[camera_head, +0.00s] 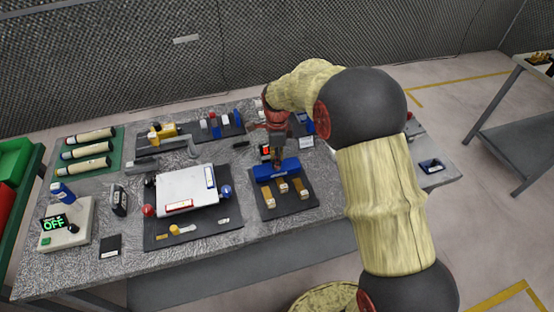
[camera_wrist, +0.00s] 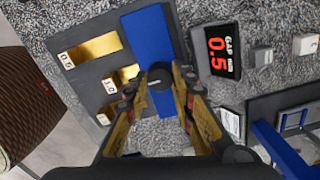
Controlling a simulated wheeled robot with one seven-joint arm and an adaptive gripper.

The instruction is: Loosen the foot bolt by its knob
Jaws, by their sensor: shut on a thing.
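A small black round knob (camera_wrist: 158,76) with a pale line on its top sits at the edge of a blue block (camera_wrist: 147,35) in the wrist view. My gripper (camera_wrist: 161,83) has its two fingers closed in on either side of this knob and is shut on it. In the head view my gripper (camera_head: 277,133) reaches down behind the blue block (camera_head: 275,169), and the knob is hidden there. The bolt below the knob cannot be seen.
A display (camera_wrist: 217,51) reading "GAP mm 0.5" stands close right of my gripper in the wrist view. Brass pieces (camera_wrist: 93,49) with numbered ends lie on the dark plate (camera_head: 290,210). A white box (camera_head: 187,190) with red and blue knobs stands left of it.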

